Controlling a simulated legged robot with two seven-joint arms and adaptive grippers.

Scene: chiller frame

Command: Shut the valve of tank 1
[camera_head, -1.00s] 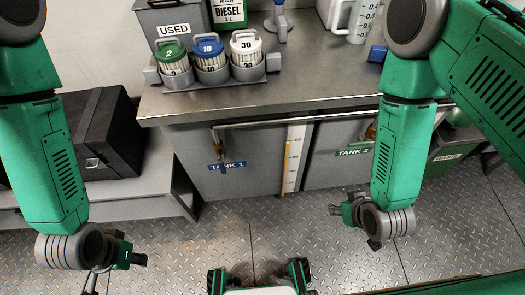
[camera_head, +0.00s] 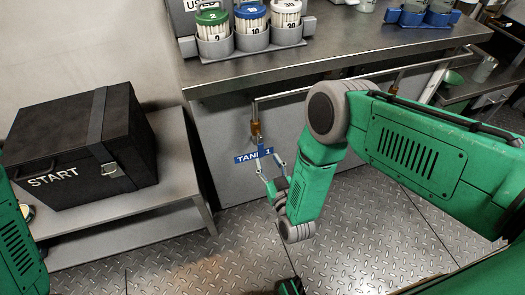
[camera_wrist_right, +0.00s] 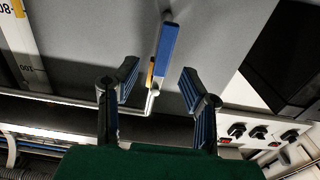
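Tank 1 is the grey box (camera_head: 225,180) under the steel counter, with a blue TANK 1 label (camera_head: 246,157). Its brass-coloured valve (camera_head: 256,130) hangs from the pipe just above the label. My right gripper (camera_head: 269,162) is open at the label, just below the valve, and partly covers the label. In the right wrist view, the open fingers (camera_wrist_right: 159,82) have a blue plate (camera_wrist_right: 166,52) and a small yellow-orange part (camera_wrist_right: 151,74) ahead between them, with no clear contact. The valve lever's position is hard to tell. My left gripper is out of view.
A black START box (camera_head: 80,150) stands on a low grey bench (camera_head: 130,222) at the left. A counter (camera_head: 330,62) bearing a rack of numbered containers (camera_head: 250,42) is above the tank. A horizontal pipe (camera_head: 300,92) runs under its edge. The patterned metal floor is open in front.

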